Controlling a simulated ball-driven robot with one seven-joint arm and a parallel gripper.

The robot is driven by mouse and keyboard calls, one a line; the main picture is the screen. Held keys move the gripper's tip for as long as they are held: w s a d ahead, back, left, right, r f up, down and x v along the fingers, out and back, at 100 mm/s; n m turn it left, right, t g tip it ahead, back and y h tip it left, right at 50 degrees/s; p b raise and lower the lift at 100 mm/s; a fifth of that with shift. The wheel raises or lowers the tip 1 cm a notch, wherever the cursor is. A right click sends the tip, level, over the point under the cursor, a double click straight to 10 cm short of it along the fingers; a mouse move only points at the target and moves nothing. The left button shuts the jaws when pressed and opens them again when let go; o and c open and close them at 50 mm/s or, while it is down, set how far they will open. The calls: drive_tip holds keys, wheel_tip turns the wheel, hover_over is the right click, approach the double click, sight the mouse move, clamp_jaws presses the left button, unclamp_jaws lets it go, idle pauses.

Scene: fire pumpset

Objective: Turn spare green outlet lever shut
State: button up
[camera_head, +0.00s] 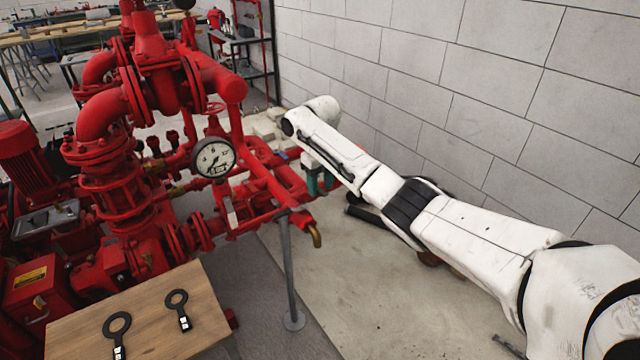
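The red pump set (170,140) fills the left half of the view. A small dark green piece (313,184) shows at the right end of its red pipework, partly behind my arm. It may be the green outlet lever, but its handle and angle are not clear. My white arm reaches in from the right, and its far end bends beside the pipe end. A pale block just above the green piece may be part of my gripper (314,162). The fingers cannot be made out, nor whether they touch the green piece.
A pressure gauge (214,158) sits on the pump front. A brass outlet (316,235) and a grey support post (289,270) stand nearby. Two dark ring-ended tools lie on a wooden table (150,325). A block wall (480,80) runs close behind my arm. Front floor is open.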

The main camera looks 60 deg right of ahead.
sight(320, 190)
drive_tip(key=shift+r, duration=0.15)
wheel_tip(320, 190, up, 11)
idle(0.5)
drive_tip(key=shift+a+f, duration=0.1)
drive_tip(key=shift+f, duration=0.15)
idle(0.4)
